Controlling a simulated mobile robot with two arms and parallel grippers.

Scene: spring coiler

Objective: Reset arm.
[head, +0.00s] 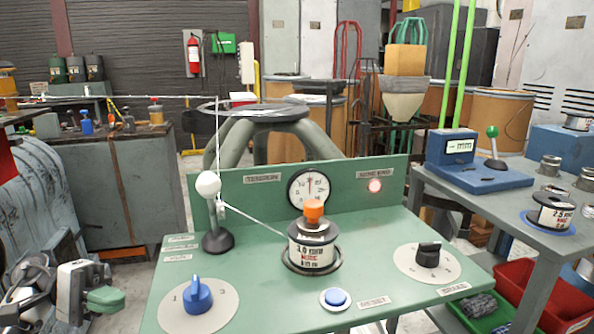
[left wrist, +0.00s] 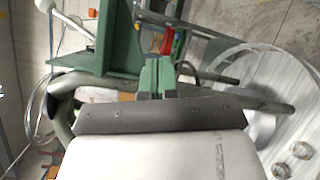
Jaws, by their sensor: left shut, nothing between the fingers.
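My left gripper (head: 105,298) is at the lower left, beside the green console (head: 255,282) and apart from it. Its green fingers are together with nothing between them; they also show at the middle of the left wrist view (left wrist: 157,76). A white-ball lever (head: 208,186) stands upright on the console's left side. A thin wire runs down to it and on to a spool (head: 313,252) with an orange knob on top. My right gripper is not in view.
A grey side table (head: 540,240) with spools stands at the right, red bins (head: 545,295) below.

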